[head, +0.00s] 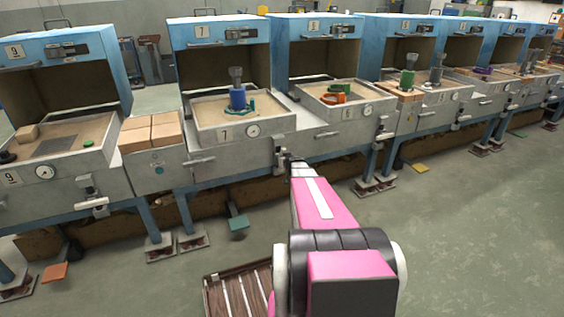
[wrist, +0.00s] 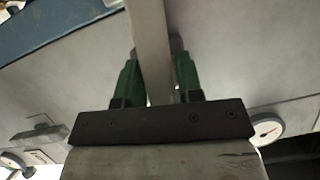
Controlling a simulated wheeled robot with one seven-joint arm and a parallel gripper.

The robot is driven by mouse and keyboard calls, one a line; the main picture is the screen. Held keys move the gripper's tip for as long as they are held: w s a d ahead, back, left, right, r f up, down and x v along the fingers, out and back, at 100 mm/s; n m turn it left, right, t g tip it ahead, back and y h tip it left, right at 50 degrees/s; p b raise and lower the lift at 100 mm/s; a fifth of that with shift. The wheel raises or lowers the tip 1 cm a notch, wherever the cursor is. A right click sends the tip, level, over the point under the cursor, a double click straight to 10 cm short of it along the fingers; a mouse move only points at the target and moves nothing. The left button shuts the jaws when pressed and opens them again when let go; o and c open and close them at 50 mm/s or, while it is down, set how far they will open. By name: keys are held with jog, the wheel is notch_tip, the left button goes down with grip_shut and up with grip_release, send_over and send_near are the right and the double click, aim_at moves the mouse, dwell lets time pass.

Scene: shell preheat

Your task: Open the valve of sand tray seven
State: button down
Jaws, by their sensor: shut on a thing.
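Sand tray seven (head: 213,133) is a sand-filled tray in a blue-hooded station, marked 7 on its front, with a blue cylinder and a green piece on the sand. Its valve (head: 281,146) is on the grey front to the right of the tray, partly hidden by my gripper (head: 288,160). In the wrist view, my gripper (wrist: 158,82) has its green fingers on either side of a pale bar (wrist: 150,40), shut on it. The bar looks like the valve's lever. The valve's body is mostly hidden there.
Neighbouring stations nine (head: 60,150) and six (head: 345,103) stand left and right in the row. A round gauge (wrist: 267,130) shows beside the gripper in the wrist view. Pedals and legs stand below. The floor (head: 470,220) at right is clear.

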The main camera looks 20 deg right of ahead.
jog(key=shift+n, duration=0.4)
jog(key=shift+h, duration=0.5)
jog(key=c, duration=0.9)
grip_release()
jog(key=v, duration=1.1)
